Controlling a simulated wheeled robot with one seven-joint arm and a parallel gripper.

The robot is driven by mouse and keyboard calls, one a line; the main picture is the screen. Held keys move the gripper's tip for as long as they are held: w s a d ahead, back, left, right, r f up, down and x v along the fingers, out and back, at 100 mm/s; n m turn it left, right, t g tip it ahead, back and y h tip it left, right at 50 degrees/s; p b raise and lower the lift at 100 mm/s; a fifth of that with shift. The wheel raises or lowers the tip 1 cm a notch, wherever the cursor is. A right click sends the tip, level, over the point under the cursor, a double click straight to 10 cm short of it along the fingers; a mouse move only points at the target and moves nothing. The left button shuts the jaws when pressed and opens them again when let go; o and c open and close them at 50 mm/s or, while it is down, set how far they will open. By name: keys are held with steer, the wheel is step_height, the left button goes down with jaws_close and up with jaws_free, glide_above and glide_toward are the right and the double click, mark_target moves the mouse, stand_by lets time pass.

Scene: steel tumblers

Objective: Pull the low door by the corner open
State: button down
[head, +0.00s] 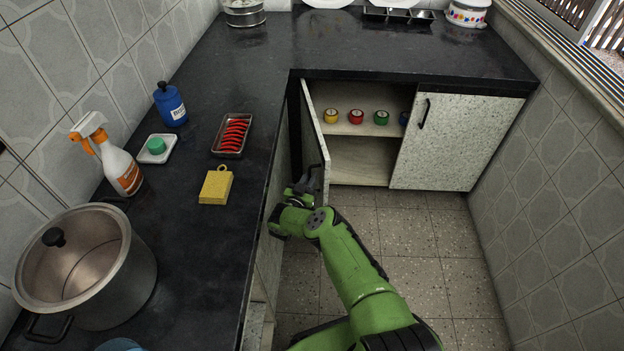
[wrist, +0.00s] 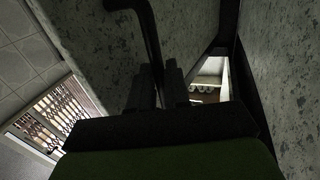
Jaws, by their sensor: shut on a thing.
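The low door by the corner (head: 315,141) stands swung out from the cabinet in the head view, seen nearly edge-on. Its speckled face fills much of the wrist view (wrist: 100,60). My gripper (head: 307,185) is at the door's free edge, low down. In the wrist view my gripper (wrist: 160,85) is shut on the door's dark bar handle (wrist: 149,30). Behind the door the cabinet interior (head: 362,150) is open to view, with a shelf in it. The fingertips are small and partly hidden in the head view.
The other low door (head: 455,142) on the right is shut. Several small coloured tins, one of them red (head: 355,117), stand on the shelf. The left counter (head: 195,240) runs close beside my gripper. The tiled floor (head: 420,235) to the right is clear.

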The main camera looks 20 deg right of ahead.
steer(key=shift+w+d+r, duration=0.15)
steer(key=shift+d+r, duration=0.1)
steer(key=shift+r, duration=0.15)
steer(key=c, duration=1.5)
jaws_free()
steer(key=shift+o, duration=0.8)
steer(key=shift+w+f, duration=0.15)
steer(key=shift+f, duration=0.15)
steer(key=p+v, duration=0.4)
steer(key=v, duration=0.3)
steer(key=shift+s+a+p, duration=0.2)
steer(key=shift+s+p, duration=0.05)
steer(key=shift+p, duration=0.15)
steer(key=shift+f, duration=0.1)
